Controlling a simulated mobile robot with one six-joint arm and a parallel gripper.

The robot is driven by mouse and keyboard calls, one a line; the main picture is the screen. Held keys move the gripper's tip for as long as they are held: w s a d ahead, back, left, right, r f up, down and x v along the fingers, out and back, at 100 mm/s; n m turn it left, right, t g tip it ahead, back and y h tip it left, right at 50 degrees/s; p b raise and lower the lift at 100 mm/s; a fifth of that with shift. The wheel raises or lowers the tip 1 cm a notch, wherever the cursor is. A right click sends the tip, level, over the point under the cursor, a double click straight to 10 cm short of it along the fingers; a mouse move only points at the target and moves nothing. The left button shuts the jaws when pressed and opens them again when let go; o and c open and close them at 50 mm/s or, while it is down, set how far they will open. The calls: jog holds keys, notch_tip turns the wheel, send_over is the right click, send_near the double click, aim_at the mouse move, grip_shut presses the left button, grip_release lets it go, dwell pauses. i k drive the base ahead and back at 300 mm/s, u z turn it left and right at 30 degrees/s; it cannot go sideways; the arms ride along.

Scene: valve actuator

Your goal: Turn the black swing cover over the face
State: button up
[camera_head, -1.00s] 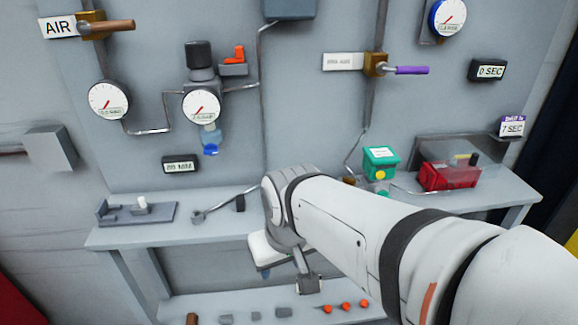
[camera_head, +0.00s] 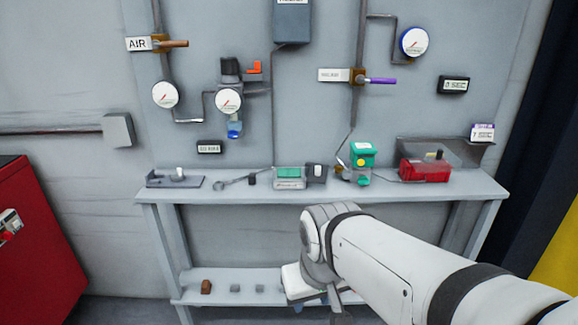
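I cannot clearly pick out a black swing cover. A dark block (camera_head: 316,172) with a pale round spot stands on the bench, just right of a green-topped grey block (camera_head: 289,177); which part of it swings is too small to tell. A green actuator box (camera_head: 362,154) with a yellow round spot stands further right. My gripper (camera_head: 337,301) hangs low in front of the lower shelf, below and in front of these. It is partly hidden and its fingers are not clear. I see nothing held in it.
The bench (camera_head: 400,190) also carries a red box (camera_head: 425,169), a wrench (camera_head: 240,181) and a grey fixture (camera_head: 175,180). Small blocks sit on the lower shelf (camera_head: 220,280). A red cabinet (camera_head: 35,235) stands at left. Gauges and pipes cover the wall panel.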

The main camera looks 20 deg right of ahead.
aim_at(318, 172)
jog(key=z, duration=0.65)
jog(key=i, duration=1.2)
jog(key=u, duration=0.15)
